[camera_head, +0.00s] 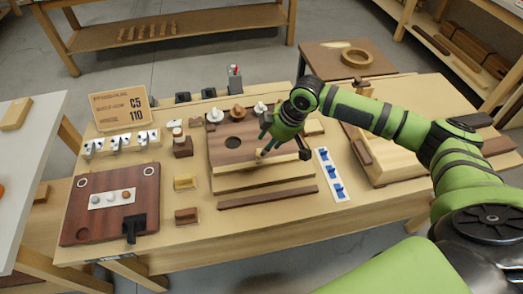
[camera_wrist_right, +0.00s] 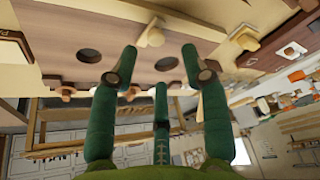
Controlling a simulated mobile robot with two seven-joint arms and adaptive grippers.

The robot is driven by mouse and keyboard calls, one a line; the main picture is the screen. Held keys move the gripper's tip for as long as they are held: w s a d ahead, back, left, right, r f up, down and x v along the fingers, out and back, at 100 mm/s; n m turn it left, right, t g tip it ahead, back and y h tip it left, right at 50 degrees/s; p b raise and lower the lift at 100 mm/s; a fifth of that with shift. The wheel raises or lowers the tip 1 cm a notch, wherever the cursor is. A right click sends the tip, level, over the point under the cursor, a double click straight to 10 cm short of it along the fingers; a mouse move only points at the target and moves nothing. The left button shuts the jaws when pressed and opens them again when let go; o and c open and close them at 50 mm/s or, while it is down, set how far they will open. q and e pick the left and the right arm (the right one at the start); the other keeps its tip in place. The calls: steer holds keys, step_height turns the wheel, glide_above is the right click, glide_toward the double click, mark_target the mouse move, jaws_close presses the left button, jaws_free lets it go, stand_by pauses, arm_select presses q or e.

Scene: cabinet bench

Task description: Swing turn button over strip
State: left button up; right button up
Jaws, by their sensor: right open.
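My right gripper (camera_head: 275,143) reaches in from the right and hangs over the dark brown board (camera_head: 224,150) in the middle of the bench. A small light wooden piece, apparently the turn button (camera_head: 261,156), is at the board's front edge close to the fingers; a light wooden button also shows in the wrist view (camera_wrist_right: 150,35), beyond the fingertips. A pale wooden strip (camera_head: 240,182) runs along the board's front. Arm and fingers partly hide this area. My left gripper is out of view.
A loose dark strip (camera_head: 268,197) lies in front. Blue pieces on a white card (camera_head: 330,175) lie to the right, beside a wooden tray (camera_head: 395,172). Knobs (camera_head: 237,113) stand behind. A reddish board (camera_head: 85,215) and a sign (camera_head: 120,108) are left.

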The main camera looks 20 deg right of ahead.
steer(key=x, duration=0.3)
steer(key=p+x, duration=0.1)
steer(key=x, duration=0.2)
steer(key=shift+w+f, duration=0.3)
steer(key=shift+w, duration=0.05)
